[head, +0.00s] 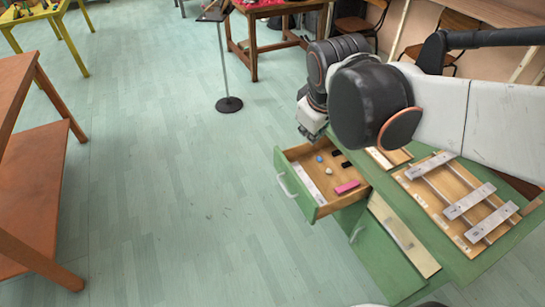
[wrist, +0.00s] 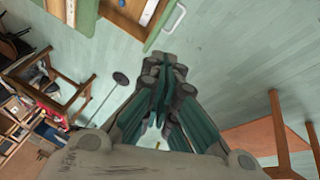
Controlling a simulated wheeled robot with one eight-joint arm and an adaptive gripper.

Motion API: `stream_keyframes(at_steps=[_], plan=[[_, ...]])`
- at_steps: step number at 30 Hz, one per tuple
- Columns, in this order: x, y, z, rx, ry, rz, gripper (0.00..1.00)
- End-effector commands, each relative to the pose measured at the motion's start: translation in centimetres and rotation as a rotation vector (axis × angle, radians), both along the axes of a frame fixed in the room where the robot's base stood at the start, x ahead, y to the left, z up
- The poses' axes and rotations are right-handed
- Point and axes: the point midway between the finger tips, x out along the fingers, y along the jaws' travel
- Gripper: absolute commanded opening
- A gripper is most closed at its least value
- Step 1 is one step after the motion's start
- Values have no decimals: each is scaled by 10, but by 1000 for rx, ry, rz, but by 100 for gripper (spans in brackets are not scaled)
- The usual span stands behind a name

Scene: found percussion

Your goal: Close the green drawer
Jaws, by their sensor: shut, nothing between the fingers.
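The green drawer (head: 296,187) stands pulled out from the left side of the green cabinet (head: 385,250) in the head view. Its front has a pale handle (head: 290,187). Inside lie a pink block, a blue piece, a small pale piece and dark pieces. The drawer front and handle also show at the top of the wrist view (wrist: 163,26). My gripper (head: 312,130) is above the drawer's far edge in the head view, largely hidden by my arm. In the wrist view my gripper (wrist: 164,65) is shut and empty, its fingertips just below the drawer handle.
A wooden board with metal bars (head: 465,200) lies on the cabinet top. An orange-brown table (head: 30,150) stands at the left. A thin stand with a round black base (head: 229,104) and a wooden table (head: 265,25) are behind. The floor left of the drawer is clear.

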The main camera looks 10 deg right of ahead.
Motion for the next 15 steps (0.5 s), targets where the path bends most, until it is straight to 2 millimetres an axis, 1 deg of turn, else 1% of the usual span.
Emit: stream_keyframes(at_steps=[1, 8, 11, 15], plan=[[14, 5, -3, -29, 19, 47, 0], [65, 22, -27, -166, 116, 267, 0], [87, 31, -42, -223, 158, 361, 0], [114, 44, -69, -298, 222, 495, 0]])
